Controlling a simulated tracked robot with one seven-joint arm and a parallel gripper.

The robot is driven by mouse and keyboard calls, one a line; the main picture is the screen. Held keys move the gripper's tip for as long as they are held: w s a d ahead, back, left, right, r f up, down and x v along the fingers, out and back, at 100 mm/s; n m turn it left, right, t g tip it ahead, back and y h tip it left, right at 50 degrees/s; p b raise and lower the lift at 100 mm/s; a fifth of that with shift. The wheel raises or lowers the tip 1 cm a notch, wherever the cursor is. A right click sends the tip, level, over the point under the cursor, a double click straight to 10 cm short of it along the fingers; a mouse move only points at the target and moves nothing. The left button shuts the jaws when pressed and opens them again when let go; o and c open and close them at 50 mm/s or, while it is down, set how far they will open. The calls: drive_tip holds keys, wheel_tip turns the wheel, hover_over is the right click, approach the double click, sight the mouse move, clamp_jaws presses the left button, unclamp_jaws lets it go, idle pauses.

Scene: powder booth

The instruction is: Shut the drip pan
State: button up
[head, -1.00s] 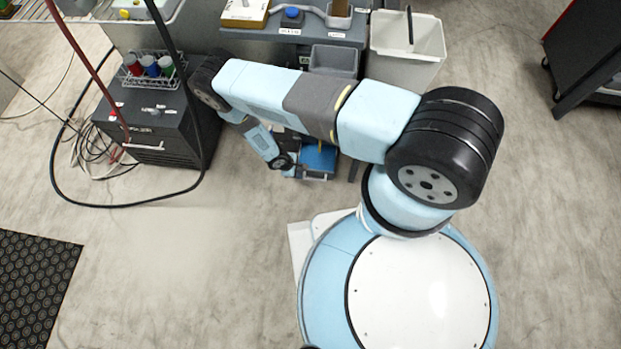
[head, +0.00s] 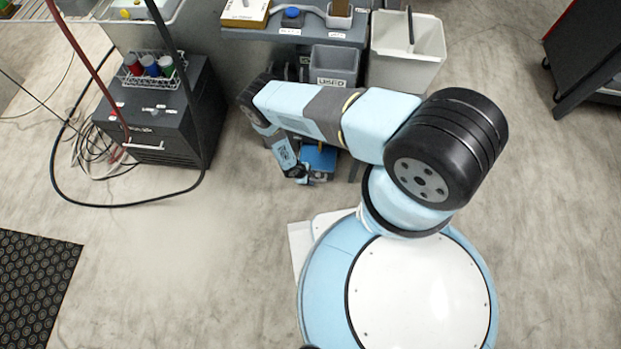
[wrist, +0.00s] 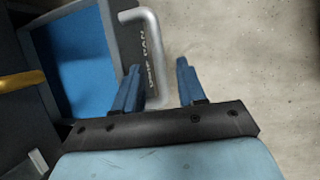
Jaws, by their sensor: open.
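The drip pan has a blue floor (wrist: 80,60) and a dark front wall with "DRIP PAN" lettering. It stands pulled out, with its inside exposed. In the head view its blue floor (head: 318,157) shows below the grey bench, partly hidden by my arm. A silver bar handle (wrist: 152,45) runs along its front. My gripper (wrist: 159,68) is open, with one blue finger on the pan side of the handle and the other on the floor side. The handle's near end lies between them; contact is unclear. In the head view my gripper (head: 312,180) is small beside the pan's front.
A yellow bar (wrist: 20,82) shows at the wrist view's left edge. A grey bin (head: 334,65) and a white bin (head: 407,48) stand behind my arm. A black cabinet (head: 155,125) with hoses is at left. The floor before the pan is clear.

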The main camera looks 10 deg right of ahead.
drive_tip(key=shift+c, duration=0.2)
clamp_jaws()
idle(0.5)
